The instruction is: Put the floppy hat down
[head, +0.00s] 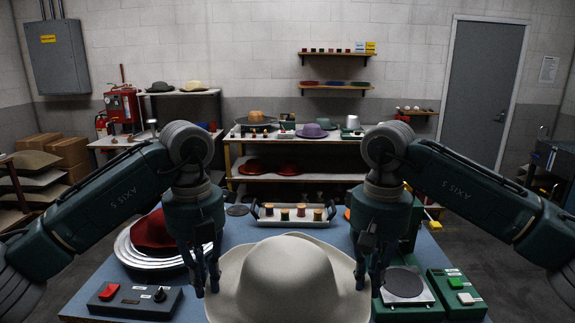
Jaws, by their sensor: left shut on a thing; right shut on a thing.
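The cream floppy hat (289,275) is at the front middle of the blue table (240,228), crown up, in the head view. Its lower brim runs out of the picture. My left gripper (207,290) is shut on the left side of the brim. My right gripper (367,284) is shut on the right side of the brim. Whether the hat touches the table or hangs above it, I cannot tell. The table surface beneath the hat is hidden.
A red hat (153,232) lies on a round metal press (137,257) at the left. A control box with a red switch (135,299) sits in front of it. A tray of spools (295,213) stands behind the hat. A hot plate (404,284) and green box (456,292) are at the right.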

